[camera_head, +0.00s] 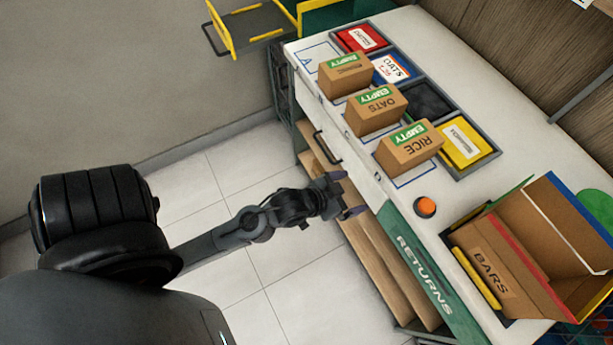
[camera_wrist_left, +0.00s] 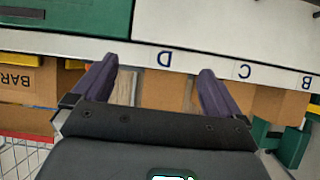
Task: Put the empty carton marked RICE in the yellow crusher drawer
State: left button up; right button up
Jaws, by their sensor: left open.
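The brown carton marked RICE (camera_head: 408,148), with a green EMPTY label, stands on the white counter, nearest to me of three such cartons. A tray with yellow rails (camera_head: 221,32), which looks like the crusher drawer, juts from a green unit (camera_head: 333,14) at the top left; its dark floor looks bare. My left gripper (camera_head: 343,195) is open and empty in front of the counter's front edge, short of the RICE carton. In the left wrist view its two fingers (camera_wrist_left: 158,68) are spread below the edge letter D. My right gripper is not in view.
An OATS carton (camera_head: 376,110) and another carton (camera_head: 345,75) stand behind. Colored bins (camera_head: 466,143) line the counter's right side. An orange button (camera_head: 425,207) sits near the front edge. An open BARS box (camera_head: 490,272) is at the lower right. Floor left of the counter is clear.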

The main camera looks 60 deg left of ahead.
pick_arm(q)
jog(key=s+d+f+m+g, duration=0.1)
jog(key=s+f+g, duration=0.1)
jog(key=s+g, duration=0.6)
jog(key=s, duration=0.6)
jog(key=shift+f+y, duration=0.3)
jog(key=shift+f, duration=0.05)
jog(key=shift+w+d, duration=0.1)
